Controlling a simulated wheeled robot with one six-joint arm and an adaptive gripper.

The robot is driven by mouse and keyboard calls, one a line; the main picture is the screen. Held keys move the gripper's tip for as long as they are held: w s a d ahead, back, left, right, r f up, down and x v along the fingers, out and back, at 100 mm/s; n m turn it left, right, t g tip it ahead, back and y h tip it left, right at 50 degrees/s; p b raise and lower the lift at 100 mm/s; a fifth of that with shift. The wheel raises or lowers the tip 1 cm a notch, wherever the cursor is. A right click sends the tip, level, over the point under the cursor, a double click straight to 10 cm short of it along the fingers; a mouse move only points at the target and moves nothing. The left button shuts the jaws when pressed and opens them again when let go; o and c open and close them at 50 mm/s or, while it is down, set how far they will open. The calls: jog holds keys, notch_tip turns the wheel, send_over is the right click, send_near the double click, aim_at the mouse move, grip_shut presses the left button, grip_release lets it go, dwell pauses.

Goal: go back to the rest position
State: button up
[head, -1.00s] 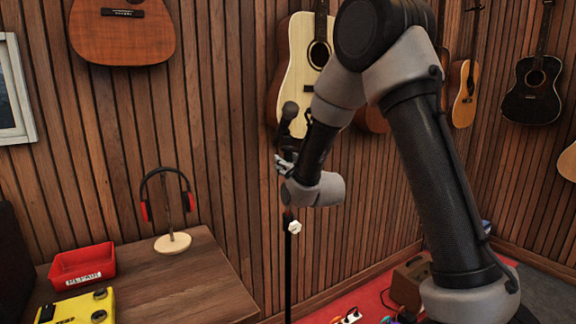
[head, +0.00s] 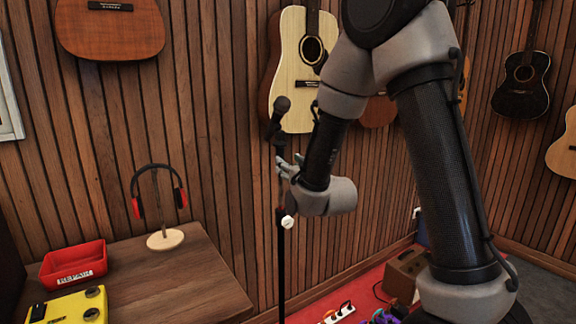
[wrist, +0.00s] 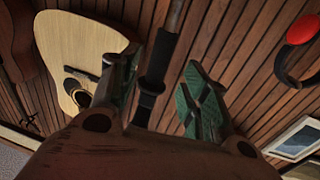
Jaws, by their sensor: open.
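My gripper (head: 290,168) is on the arm folded in front of the head view, at the height of the upper microphone stand. Its fingers are apart and hold nothing. The wrist view shows the two green-padded fingers of the gripper (wrist: 160,88) spread, with the dark stand pole appearing in the gap between them. The microphone stand (head: 281,262) is black, with a white knob and a dark microphone (head: 281,104) at its top. Whether the fingers touch the stand cannot be told.
A wooden table (head: 190,285) at left holds a red bin (head: 75,265), a yellow box (head: 68,308) and headphones on a stand (head: 165,239). Guitars hang on the slatted wall, including a pale one (head: 300,72). A brown amplifier (head: 405,272) stands on the red mat at right.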

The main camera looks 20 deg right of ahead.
jog(key=s+f+g, duration=0.4)
jog(key=f+g, duration=0.2)
jog(key=f, duration=0.6)
jog(key=s+d+f+g+h, duration=0.1)
jog(key=s+f+g, duration=0.2)
jog(key=s+g, duration=0.3)
jog(key=s+d+r, duration=0.4)
jog(key=s+r, duration=0.1)
jog(key=s, duration=0.4)
jog(key=s+d+r+m+g+h, duration=0.1)
jog(key=s+d+r, duration=0.3)
jog(key=s+r, duration=0.2)
jog(key=s+d+r, duration=0.4)
jog(key=s+r, duration=0.1)
jog(key=s, duration=0.6)
jog(key=shift+s+d+r+m+h, duration=0.3)
jog(key=shift+d+m+h, duration=0.05)
jog(key=shift+m+h, duration=0.05)
jog(key=shift+o, duration=0.2)
jog(key=shift+g, duration=0.3)
